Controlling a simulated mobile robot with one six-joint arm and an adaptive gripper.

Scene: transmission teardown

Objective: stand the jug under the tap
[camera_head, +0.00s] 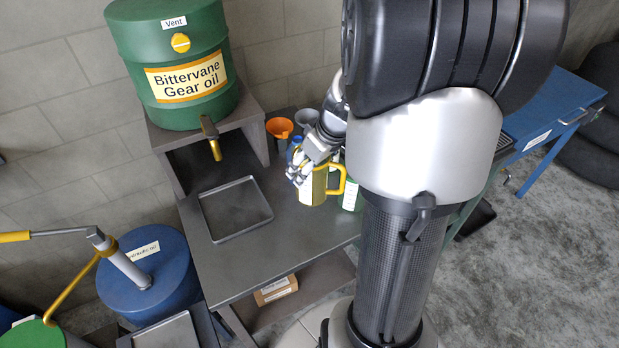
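The jug (312,190) is pale with a yellow rim and a yellow handle on its right. It is upright at the back right of the grey bench, beside a green-marked container (351,195). My gripper (299,178) is at the jug's upper left side, with its fingers in front of the body. I cannot tell whether the fingers grip it, or whether its base touches the bench. The tap (213,142), with a brass spout, hangs from the green gear oil drum (178,70), left of the jug. Below the tap is a shallow grey tray (203,214).
An orange funnel (279,127) and a grey funnel (307,117) stand behind my gripper. The bench front (275,262) is clear. A blue drum with a pump (150,275) is at lower left. A blue table (560,105) is at right. My arm and column hide the bench's right end.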

